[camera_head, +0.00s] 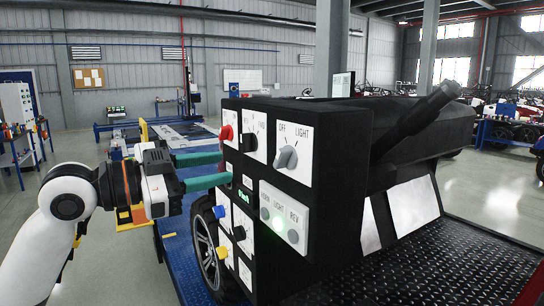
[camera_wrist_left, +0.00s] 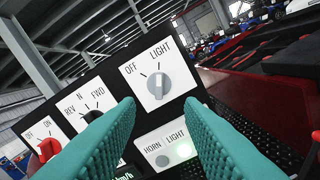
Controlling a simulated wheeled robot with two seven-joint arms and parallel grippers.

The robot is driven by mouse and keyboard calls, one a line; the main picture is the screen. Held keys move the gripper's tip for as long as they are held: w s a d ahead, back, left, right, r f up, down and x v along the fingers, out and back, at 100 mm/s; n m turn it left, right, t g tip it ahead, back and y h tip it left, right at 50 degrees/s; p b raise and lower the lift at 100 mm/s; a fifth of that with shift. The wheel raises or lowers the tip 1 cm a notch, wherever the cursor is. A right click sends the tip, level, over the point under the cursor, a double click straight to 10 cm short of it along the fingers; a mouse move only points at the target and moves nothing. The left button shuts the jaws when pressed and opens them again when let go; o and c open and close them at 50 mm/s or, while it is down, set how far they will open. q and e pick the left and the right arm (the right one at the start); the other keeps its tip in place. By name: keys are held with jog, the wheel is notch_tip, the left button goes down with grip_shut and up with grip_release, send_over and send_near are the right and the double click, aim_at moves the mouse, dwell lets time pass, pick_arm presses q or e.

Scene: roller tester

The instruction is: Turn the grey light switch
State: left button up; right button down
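The grey light switch (camera_head: 286,157) is a round knob with a raised grip on a white plate marked OFF and LIGHT, at the top right of the black panel's face. In the left wrist view the switch (camera_wrist_left: 158,86) shows between and beyond the fingertips, its grip pointing up, away from the OFF mark. The LIGHT lamp (camera_head: 278,225) below glows green. My left gripper (camera_head: 226,168) has teal fingers apart with nothing between them; in the left wrist view the gripper (camera_wrist_left: 159,103) stands short of the switch, not touching it. My right gripper is out of view.
The same panel (camera_head: 340,135) carries a REV/N/FWD selector (camera_head: 250,143), a red knob (camera_head: 226,133), a small green display (camera_head: 246,196), and blue, black and yellow knobs lower down. A wheel (camera_head: 206,248) stands behind the panel's left side. Open floor lies at left.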

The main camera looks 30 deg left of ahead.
aim_at(277, 158)
pick_arm(q)
jog(key=p+x, duration=0.5)
jog(key=x, duration=0.5)
jog(key=shift+w+r+p, duration=0.15)
jog(key=shift+w+p, duration=0.1)
jog(key=shift+p, duration=0.15)
jog(key=shift+w+d, duration=0.25)
jog(key=shift+w, duration=0.1)
